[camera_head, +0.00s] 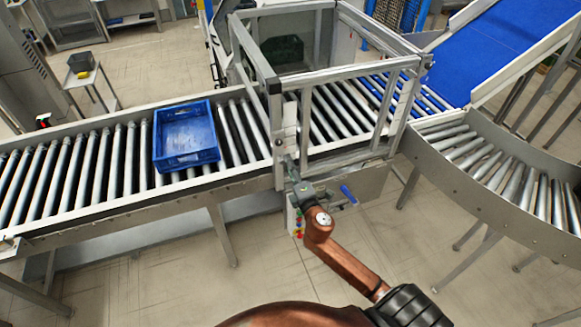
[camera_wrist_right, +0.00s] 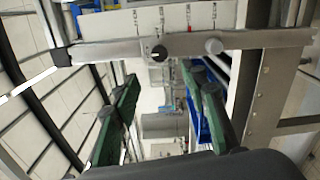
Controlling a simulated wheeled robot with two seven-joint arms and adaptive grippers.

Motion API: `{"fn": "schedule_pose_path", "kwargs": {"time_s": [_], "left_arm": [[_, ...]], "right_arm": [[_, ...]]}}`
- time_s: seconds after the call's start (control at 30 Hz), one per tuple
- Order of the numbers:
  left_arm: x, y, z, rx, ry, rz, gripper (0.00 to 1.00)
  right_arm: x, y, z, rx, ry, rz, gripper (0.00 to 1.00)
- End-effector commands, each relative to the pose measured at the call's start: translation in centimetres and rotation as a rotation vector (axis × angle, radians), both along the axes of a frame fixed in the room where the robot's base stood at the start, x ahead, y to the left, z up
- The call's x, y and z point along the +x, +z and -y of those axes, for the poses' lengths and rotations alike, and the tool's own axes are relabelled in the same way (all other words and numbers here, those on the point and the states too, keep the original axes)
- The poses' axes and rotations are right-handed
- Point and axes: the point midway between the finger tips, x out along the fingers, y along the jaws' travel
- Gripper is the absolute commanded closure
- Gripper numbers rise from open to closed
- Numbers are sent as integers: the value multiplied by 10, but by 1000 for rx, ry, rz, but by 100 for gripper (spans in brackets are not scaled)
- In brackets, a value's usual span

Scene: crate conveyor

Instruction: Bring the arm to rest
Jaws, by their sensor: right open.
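My right arm comes in from the bottom right of the head view. Its gripper (camera_head: 292,172) is in front of the near edge of the conveyor, close to a post of the metal frame (camera_head: 277,125). In the right wrist view the two green fingers of the gripper (camera_wrist_right: 158,78) stand wide apart, with nothing held between them. A metal bar with knobs (camera_wrist_right: 150,48) crosses just beyond the fingertips. I cannot tell whether the gripper touches the frame. My left gripper is not in view.
A blue crate (camera_head: 187,137), seemingly empty, sits on the roller conveyor (camera_head: 102,165) left of the frame. A curved roller section (camera_head: 500,175) and a blue belt (camera_head: 490,48) lie to the right. Open floor (camera_head: 180,285) shows in front of the conveyor.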

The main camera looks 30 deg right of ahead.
Motion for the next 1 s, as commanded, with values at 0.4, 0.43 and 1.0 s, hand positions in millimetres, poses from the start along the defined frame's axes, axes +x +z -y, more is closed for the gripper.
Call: {"fn": "schedule_pose_path", "kwargs": {"time_s": [0.4, 0.43, 1.0], "left_arm": [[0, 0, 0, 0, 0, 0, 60], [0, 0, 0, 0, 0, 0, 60], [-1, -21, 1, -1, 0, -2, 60]], "right_arm": [[-2, 0, 0, 0, 0, 1, 60], [-2, 0, 0, 0, 0, 1, 60], [-25, -230, 31, 311, -82, -290, 60]]}}
